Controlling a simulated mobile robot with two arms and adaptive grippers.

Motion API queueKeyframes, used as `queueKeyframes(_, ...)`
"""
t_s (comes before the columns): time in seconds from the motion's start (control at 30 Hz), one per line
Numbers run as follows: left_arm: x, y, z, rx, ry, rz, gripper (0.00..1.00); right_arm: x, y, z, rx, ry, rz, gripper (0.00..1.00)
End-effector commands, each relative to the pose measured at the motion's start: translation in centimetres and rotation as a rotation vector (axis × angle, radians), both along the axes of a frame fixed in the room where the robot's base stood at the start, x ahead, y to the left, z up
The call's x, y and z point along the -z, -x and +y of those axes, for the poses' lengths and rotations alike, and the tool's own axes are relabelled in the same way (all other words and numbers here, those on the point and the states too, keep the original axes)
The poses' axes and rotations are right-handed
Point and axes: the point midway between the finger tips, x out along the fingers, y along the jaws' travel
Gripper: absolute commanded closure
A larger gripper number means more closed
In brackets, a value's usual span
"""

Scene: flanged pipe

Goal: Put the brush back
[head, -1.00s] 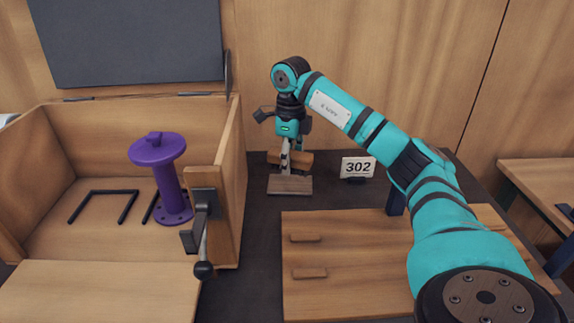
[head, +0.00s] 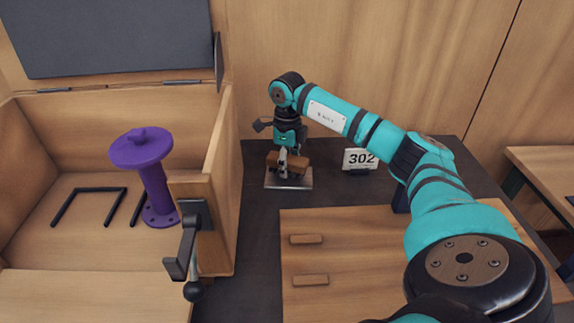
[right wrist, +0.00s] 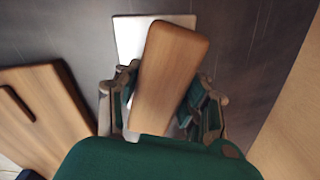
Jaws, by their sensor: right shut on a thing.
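The brush (head: 296,164) shows as a brown wooden block at the far end of the dark table. My right gripper (head: 284,159) points down and is shut on it. In the right wrist view the brush (right wrist: 168,75) lies slanted between the two fingers (right wrist: 165,100). A light metal plate (head: 299,184) lies directly below the brush, and part of it shows behind the brush in the right wrist view (right wrist: 130,35). I cannot tell whether the brush touches the plate. No bristles can be made out. My left gripper is not in view.
A "302" sign (head: 359,159) stands just right of the plate. A wooden board with handles (head: 350,250) lies in front. At left, an open wooden box (head: 225,180) holds a purple flanged pipe (head: 154,182) and black bars. A wooden wall (head: 370,60) rises behind.

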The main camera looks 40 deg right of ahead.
Motion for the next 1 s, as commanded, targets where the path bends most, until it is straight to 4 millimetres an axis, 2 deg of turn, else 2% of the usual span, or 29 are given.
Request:
queueKeyframes(0.07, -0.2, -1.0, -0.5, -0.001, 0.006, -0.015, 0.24, 0.8, 0.0, 0.0, 0.0, -0.001, 0.0, 0.91)
queueKeyframes(0.17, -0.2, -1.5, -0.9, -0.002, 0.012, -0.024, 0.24, 0.9, 0.0, 0.0, 0.0, 0.0, -0.002, 0.91)
queueKeyframes(0.4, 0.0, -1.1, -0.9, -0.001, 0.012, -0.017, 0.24, 1.3, 0.0, 0.0, 0.0, 0.0, -0.001, 0.91)
queueKeyframes(0.43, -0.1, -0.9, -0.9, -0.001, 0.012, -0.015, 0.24, 1.2, 0.0, 0.0, 0.0, 0.0, -0.001, 0.57)
queueKeyframes(0.6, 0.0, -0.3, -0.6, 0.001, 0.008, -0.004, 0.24, 1.2, 0.0, 0.0, 0.0, 0.0, 0.0, 0.37)
queueKeyframes(0.87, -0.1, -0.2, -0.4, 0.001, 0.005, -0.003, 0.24, 1.0, 0.0, 0.0, 0.0, 0.0, -0.001, 0.37)
queueKeyframes(1.0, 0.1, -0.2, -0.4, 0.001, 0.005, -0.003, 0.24, -0.2, -0.1, 0.0, 0.0, 0.0, -0.004, 0.37)
